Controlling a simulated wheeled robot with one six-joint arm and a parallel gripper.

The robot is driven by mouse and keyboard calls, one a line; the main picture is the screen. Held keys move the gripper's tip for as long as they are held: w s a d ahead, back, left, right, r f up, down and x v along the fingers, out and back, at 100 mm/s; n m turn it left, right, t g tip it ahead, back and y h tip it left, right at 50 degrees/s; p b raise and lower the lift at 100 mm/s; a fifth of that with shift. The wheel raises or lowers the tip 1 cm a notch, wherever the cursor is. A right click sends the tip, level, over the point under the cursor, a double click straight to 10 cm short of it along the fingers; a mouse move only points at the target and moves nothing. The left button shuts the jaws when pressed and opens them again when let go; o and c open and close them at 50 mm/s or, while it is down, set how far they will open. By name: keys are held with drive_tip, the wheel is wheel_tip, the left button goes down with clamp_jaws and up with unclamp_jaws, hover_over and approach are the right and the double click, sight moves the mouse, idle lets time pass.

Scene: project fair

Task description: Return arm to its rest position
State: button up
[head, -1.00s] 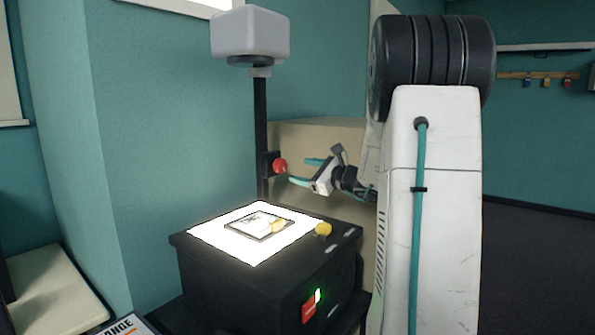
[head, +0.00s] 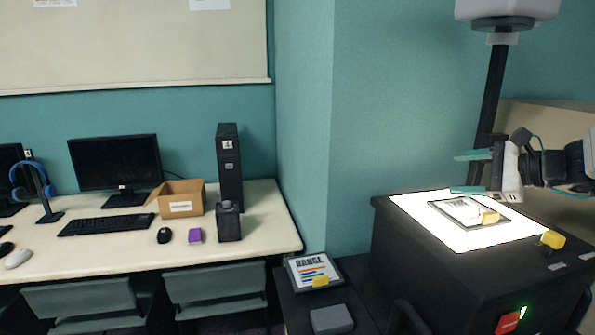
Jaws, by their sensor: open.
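My gripper (head: 470,173) is at the right of the head view. Its two teal fingers point left and stand apart, with nothing between them. It appears beside the dark post of the overhead projector (head: 440,262), over the back of the lit stage (head: 420,208). My upper arm is cut off by the right edge of the picture.
The projector head (head: 507,8) hangs above the stage. A low dark table left of the projector holds a framed colored chart (head: 313,270) and a grey block (head: 331,319). A desk (head: 100,243) with monitor, keyboard and cardboard box (head: 181,197) stands farther left.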

drive_tip(key=s+a+f+n+g, duration=0.2)
drive_tip(key=s+a+n+g, duration=0.3)
drive_tip(key=a, duration=0.3)
drive_tip(key=s+a+f+n+g, duration=0.2)
drive_tip(key=s+a+n, duration=0.2)
drive_tip(key=s+a, duration=0.4)
drive_tip(key=s+d+f+n+g+h, duration=0.1)
drive_tip(key=s+f+n+g+h, duration=0.2)
drive_tip(key=s, duration=1.2)
wheel_tip(320, 180, down, 2)
drive_tip(key=n+h, duration=0.5)
drive_tip(key=n, duration=0.2)
drive_tip(key=shift+d+f, duration=0.15)
drive_tip(key=shift+f, duration=0.05)
drive_tip(key=shift+s, duration=0.1)
